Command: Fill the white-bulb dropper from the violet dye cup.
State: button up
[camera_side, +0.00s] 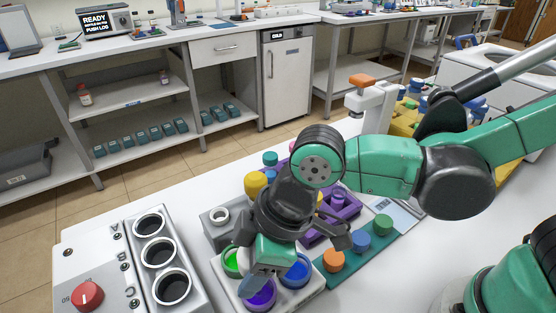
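The violet dye cup (262,297) stands at the front of a light tray (224,279), beside a green dye cup (231,262) and a blue dye cup (297,271). My gripper (290,256) points down over these cups, and its lower end covers part of the violet cup. I cannot tell whether it is above the cup or reaches into it. I cannot make out the white-bulb dropper; my gripper may hide it. Whether the fingers are shut on anything is not clear.
A grey block with a white-rimmed hole (220,215) and a yellow-topped item (255,184) stand behind the cups. A purple rack (340,209) and a teal strip (350,256) with coloured caps are to the right. A panel with a red knob (87,295) and three wells is at left.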

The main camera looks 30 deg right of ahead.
aim_at(247, 250)
jog(key=shift+r, duration=1.8)
jog(key=w+d+r+m+h, duration=0.1)
jog(key=w+d+m, duration=0.2)
jog(key=d, duration=0.4)
jog(key=w+d+r+m+t+h, duration=0.1)
jog(key=w+d+m, duration=0.3)
jog(key=d, duration=0.4)
jog(key=w+d+r+m+t+h, duration=0.1)
jog(key=w+d+r+m+h, duration=0.1)
jog(key=d, duration=0.5)
jog(key=w+r+m, duration=0.1)
jog(key=w+m, duration=0.1)
jog(key=m, duration=0.1)
jog(key=shift+d, duration=0.3)
